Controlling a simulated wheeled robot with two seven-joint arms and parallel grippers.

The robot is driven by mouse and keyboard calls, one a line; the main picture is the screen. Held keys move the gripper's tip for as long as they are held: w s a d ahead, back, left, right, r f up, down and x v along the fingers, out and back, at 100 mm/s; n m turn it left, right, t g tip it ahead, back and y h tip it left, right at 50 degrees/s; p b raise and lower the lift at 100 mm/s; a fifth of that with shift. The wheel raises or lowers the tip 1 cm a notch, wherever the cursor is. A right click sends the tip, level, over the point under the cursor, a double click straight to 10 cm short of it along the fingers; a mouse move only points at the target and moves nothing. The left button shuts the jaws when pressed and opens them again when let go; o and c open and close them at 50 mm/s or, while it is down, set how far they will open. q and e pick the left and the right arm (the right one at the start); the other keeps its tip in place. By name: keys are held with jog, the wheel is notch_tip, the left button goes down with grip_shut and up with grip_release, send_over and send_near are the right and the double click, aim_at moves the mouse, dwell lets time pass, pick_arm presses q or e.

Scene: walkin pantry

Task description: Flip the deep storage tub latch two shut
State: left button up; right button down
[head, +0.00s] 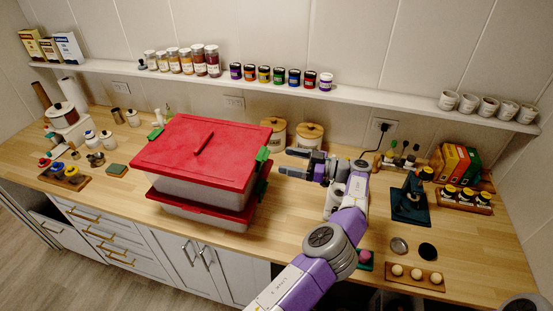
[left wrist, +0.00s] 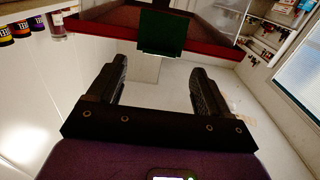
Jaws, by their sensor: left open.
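The deep storage tub (head: 190,190) is a pale tub under a red lid (head: 170,155), stacked on a second red-lidded tub (head: 200,219). My left gripper (head: 284,162) is open and empty, pointing left at the tub's right side, a little apart from the latch. In the left wrist view a green latch (left wrist: 163,33) sits at the red rim, beyond and between the open fingertips (left wrist: 160,78). Whether it is fully raised is unclear. My right gripper is not visible.
Two wood-lidded canisters (head: 308,135) stand behind the gripper. A dark green stand (head: 410,199) and a tray of pale balls (head: 415,275) are to the right. A shelf of jars (head: 250,80) runs along the wall.

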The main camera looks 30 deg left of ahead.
aim_at(268, 155)
pick_arm(q)
jog(key=x, duration=0.5)
jog(key=shift+a+p, duration=0.2)
jog(key=shift+p, duration=0.2)
jog(key=c, duration=1)
jog(key=shift+s+a+r+t+h+b, duration=0.1)
jog(key=shift+a+r+t+h+b, duration=0.15)
jog(key=shift+h+b, duration=0.35)
jog(key=shift+s+a+r+t+h+b, duration=0.15)
jog(key=shift+a+t+h+b, duration=0.1)
jog(key=shift+h+b, duration=0.35)
jog(key=shift+c, duration=0.2)
jog(key=shift+w, duration=0.1)
jog(key=o, duration=1)
